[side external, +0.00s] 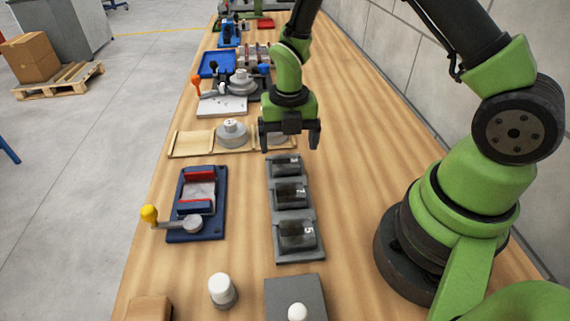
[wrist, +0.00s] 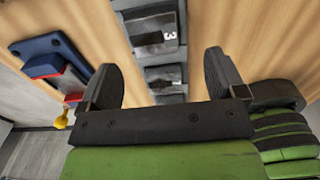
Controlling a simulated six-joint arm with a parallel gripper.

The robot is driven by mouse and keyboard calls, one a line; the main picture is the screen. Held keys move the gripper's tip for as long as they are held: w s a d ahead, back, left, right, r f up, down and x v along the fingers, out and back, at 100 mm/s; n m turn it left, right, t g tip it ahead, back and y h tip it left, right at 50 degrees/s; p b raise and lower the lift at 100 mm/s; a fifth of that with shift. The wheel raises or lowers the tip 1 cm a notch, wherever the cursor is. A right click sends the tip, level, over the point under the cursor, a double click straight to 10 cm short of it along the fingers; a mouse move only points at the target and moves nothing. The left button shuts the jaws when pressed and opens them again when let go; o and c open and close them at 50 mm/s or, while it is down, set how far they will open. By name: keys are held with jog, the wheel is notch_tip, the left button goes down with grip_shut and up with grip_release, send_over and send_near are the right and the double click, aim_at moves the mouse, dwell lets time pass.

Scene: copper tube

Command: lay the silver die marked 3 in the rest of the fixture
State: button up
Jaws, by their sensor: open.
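The silver die marked 3 (wrist: 156,30) shows near the top of the wrist view, in a grey rack (side external: 309,222). In the side view it appears to be the far die (side external: 286,161), its mark too small to read. Dies marked 7 (side external: 291,192) and 5 (side external: 297,235) sit nearer in the same rack. My gripper (side external: 290,141) is open and empty, pointing down above the rack's far end; its fingers also show in the wrist view (wrist: 160,75). The blue fixture (side external: 211,228) stands left of the rack, with red pieces around a pale grey rest (side external: 199,192) that looks empty.
A lever with a yellow knob (side external: 149,214) sticks out left of the fixture. A wooden tray (side external: 190,144) with a grey round part (side external: 232,133) lies beyond. A white-topped cylinder (side external: 222,291) and a grey block (side external: 280,292) stand in front. Bare table lies between fixture and rack.

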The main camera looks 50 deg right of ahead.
aim_at(285, 162)
jog(key=f, duration=0.5)
jog(key=shift+w+a+f, duration=0.1)
jog(key=shift+w+a, duration=0.05)
jog(key=shift+w, duration=0.15)
jog(key=c, duration=1.3)
notch_tip(285, 162, up, 9)
jog(key=w+a, duration=0.4)
jog(key=a, duration=0.4)
jog(key=w+a, duration=0.4)
jog(key=a, duration=0.4)
jog(key=shift+w+a+r, duration=0.15)
jog(key=shift+w+r, duration=0.1)
jog(key=shift+r, duration=0.15)
